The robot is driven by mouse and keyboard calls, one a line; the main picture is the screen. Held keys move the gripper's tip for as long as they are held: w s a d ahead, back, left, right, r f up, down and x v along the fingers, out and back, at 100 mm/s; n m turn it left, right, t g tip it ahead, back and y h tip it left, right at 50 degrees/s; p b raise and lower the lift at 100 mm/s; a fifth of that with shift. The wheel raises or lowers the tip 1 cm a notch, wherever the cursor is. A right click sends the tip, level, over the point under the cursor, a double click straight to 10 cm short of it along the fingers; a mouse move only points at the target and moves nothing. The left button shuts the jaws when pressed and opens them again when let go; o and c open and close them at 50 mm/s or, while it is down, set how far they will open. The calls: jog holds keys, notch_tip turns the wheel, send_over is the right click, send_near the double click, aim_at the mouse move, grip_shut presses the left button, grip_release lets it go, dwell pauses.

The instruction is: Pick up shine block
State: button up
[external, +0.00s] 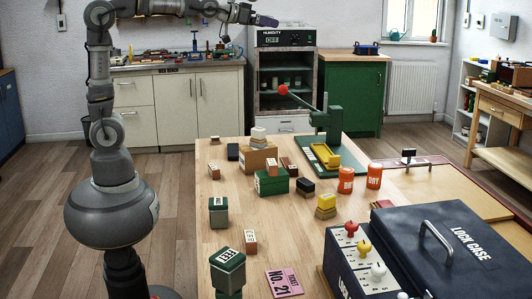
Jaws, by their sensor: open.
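No lettering I can read picks out the shine block. Candidate blocks on the wooden table (292,226) include a dark green block (218,212), a green block with a white marked top (228,262), a small brown block with a white face (250,241), a black block (233,152) and a black block (305,187) by a yellow one (325,203). A pale block (258,135) is on a tan box (258,159). My gripper (270,21) is up high, far above and behind the table, apart from all blocks. It is open; its fingers are small in view.
A green lever press (328,122) with a red knob stands at the table's back. Orange jars (345,182) are to the right. A dark lock case (400,222) fills the front right. A green box (270,183) sits mid-table. The left-middle tabletop is fairly clear.

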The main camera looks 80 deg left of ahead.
jog(key=s+d+r+m+t+h, duration=0.1)
jog(key=s+d+r+m+h, duration=0.1)
jog(key=s+d+r, duration=0.4)
notch_tip(320, 180, up, 4)
jog(key=d, duration=0.2)
jog(key=shift+d, duration=0.35)
jog(key=shift+m+h, duration=0.8)
jog(key=s+d+r, duration=0.2)
jog(key=s, duration=0.1)
jog(key=s+d+r, duration=0.3)
jog(key=shift+r, duration=0.15)
jog(key=c, duration=0.3)
jog(key=shift+s+r, duration=0.15)
jog(key=c, duration=0.4)
jog(key=shift+c, duration=0.7)
